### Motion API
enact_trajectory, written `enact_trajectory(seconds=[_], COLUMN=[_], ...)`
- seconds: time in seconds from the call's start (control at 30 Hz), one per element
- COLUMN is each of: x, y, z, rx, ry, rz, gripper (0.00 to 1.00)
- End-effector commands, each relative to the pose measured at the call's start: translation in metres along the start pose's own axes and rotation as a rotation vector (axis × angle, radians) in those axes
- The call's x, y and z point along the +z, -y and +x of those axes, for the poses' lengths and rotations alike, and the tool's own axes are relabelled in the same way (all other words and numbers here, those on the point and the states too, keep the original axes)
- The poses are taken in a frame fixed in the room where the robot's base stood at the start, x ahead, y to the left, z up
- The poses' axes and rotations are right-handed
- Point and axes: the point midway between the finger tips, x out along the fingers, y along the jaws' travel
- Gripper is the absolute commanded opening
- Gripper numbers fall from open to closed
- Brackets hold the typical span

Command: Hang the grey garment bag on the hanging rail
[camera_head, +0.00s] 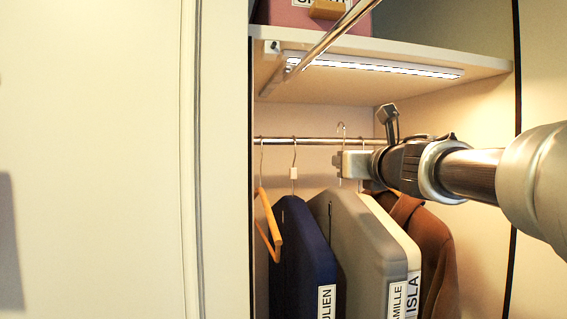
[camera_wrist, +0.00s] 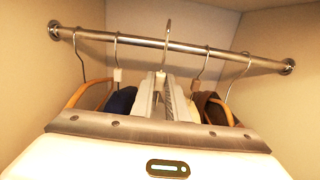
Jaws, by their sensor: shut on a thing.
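The grey garment bag (camera_head: 357,245), with a label ending in "AMILLE", hangs from my gripper (camera_head: 342,165), which is shut on the neck of its hook. The hook (camera_wrist: 167,38) stands up between the fingers (camera_wrist: 166,98) in the wrist view. The hanging rail (camera_head: 311,141) runs across the back of the closet; it also shows in the wrist view (camera_wrist: 208,50). The bag's hook top rises visibly above the rail line, higher than the other hooks. Whether the hook is over the rail or in front of it I cannot tell. The bag's body is mostly hidden in the wrist view.
A wooden hanger (camera_head: 270,226) and navy bag (camera_head: 297,255) hang left of the grey bag. A cream bag (camera_head: 396,235) and brown coat (camera_head: 436,255) are close at right. A shelf (camera_head: 400,55) with a light strip is above; a metal rod (camera_head: 330,38) slants in front.

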Motion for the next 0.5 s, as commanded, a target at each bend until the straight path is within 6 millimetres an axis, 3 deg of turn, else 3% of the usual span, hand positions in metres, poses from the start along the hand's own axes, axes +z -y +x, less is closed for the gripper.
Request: enact_trajectory(seconds=[0.5], x=[0.003], y=[-0.001], z=[0.046], rx=[0.001], ry=[0.005], rz=[0.001], gripper=[0.00])
